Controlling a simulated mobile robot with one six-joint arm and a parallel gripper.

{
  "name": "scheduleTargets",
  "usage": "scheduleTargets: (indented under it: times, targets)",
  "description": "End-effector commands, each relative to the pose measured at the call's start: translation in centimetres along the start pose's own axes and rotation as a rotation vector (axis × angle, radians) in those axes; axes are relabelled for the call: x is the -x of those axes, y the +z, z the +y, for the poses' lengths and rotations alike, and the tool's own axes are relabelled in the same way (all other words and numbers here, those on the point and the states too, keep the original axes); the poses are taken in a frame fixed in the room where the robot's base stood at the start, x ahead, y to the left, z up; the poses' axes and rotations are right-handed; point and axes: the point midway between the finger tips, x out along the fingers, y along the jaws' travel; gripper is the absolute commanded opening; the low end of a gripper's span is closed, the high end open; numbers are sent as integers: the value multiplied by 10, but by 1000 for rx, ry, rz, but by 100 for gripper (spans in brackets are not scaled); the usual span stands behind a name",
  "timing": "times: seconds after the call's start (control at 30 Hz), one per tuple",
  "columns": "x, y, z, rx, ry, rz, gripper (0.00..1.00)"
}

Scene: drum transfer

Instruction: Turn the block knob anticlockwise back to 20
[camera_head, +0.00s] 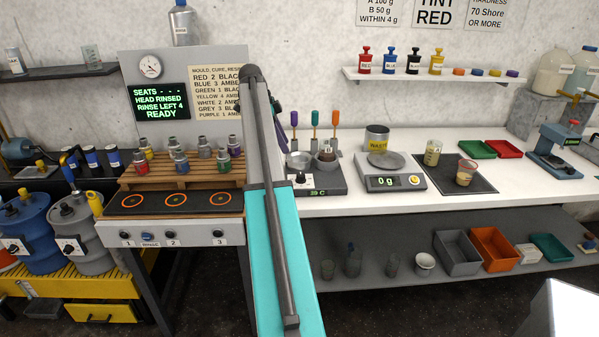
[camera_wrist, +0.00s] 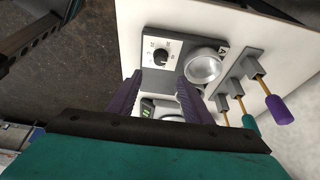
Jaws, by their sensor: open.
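The block knob (camera_head: 300,178) is a black dial on a white scale plate, on the front left of the grey heating block (camera_head: 330,187). Its green display reads what looks like 39 C. In the wrist view the knob (camera_wrist: 160,56) shows beyond my fingertips, with its pointer angle too small to read surely. My gripper (camera_wrist: 159,80) has two purple fingers spread apart with nothing between them. The fingers are over the block, short of the knob in the picture and apart from it.
A round metal cup (camera_wrist: 203,66) sits on the block beside the knob. Upright screwdriver-like tools (camera_wrist: 275,108) stand in holders at the right. The scale (camera_head: 390,178) stands right of the block, and a pallet of small bottles (camera_head: 180,172) is at left.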

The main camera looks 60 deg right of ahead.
Motion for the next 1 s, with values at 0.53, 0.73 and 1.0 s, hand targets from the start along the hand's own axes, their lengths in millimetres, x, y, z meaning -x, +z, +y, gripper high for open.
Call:
scheduleTargets:
  times: [0.53, 0.73, 1.0]
  targets:
    - [-49, -7, 0, -6, 5, 0, 45]
    - [-76, -8, 0, -6, 6, -1, 45]
    - [-112, -8, 0, -7, 5, -1, 45]
